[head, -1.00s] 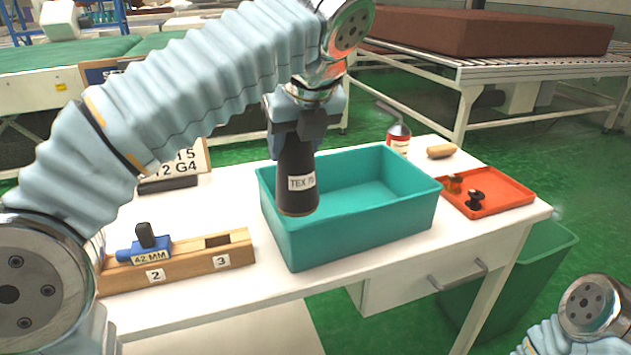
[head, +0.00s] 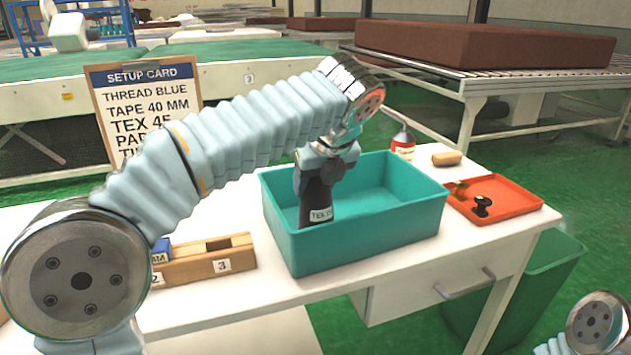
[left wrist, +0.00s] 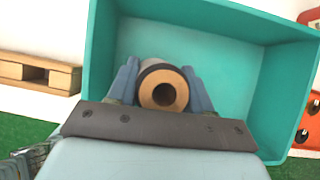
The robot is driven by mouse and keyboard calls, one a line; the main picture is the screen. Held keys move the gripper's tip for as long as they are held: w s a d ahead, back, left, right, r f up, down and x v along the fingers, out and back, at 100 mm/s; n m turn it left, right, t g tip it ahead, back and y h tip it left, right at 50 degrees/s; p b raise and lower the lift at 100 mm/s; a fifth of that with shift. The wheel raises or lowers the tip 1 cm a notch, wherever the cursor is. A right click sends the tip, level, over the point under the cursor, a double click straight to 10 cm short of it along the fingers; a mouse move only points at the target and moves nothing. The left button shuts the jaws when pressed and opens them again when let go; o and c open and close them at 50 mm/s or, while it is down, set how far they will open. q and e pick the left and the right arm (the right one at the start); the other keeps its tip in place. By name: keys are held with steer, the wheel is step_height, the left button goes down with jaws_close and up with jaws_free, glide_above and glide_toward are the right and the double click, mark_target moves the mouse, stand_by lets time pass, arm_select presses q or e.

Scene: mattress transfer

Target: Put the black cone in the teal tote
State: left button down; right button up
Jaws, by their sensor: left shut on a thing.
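The black cone (head: 317,203) has a white label that reads TEX and shows in the left side of the teal tote (head: 375,238) in the head view. My left gripper (head: 322,172) is shut on the cone's upper part and points down into the tote. In the left wrist view the cone's top end (left wrist: 163,74), with a brown ring and a hole, sits between the fingers, with the tote floor around it. The tote's front wall hides the cone's lower end, so I cannot tell whether it touches the floor. My right gripper is not in view.
A wooden block (head: 205,265) with numbered slots stands left of the tote, holding a blue thing partly hidden by my arm. An orange tray (head: 515,205) with small dark parts lies to the right. A setup card (head: 140,85) stands at back left.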

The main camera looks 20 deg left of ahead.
arm_select(q)
steer(key=shift+c, duration=2.4)
jaws_free()
steer(key=p+v, duration=0.3)
steer(key=v, duration=0.9)
